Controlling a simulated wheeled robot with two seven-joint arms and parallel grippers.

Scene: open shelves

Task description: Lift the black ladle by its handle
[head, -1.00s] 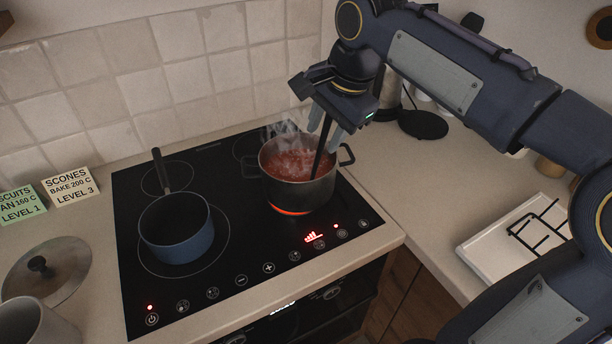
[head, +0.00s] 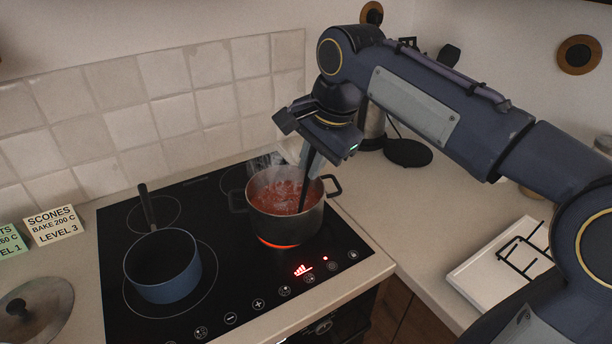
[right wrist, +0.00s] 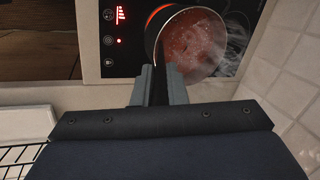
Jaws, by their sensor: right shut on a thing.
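The black ladle (head: 304,192) stands tilted in a steel pot (head: 272,222) of bubbling red sauce. Its bowl is hidden in the sauce. My right gripper (head: 312,160) is above the pot's right side, shut on the ladle's dark handle. In the right wrist view the two grey fingers (right wrist: 160,84) sit on either side of the dark handle, with the pot (right wrist: 156,38) just beyond them. My left gripper is not in view.
The pot is on a glowing ring of the black hob (head: 222,300). A blue saucepan (head: 165,275) is at its left. A tiled wall (head: 150,120) stands close behind. A white tray with a black rack (head: 490,285) lies at right.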

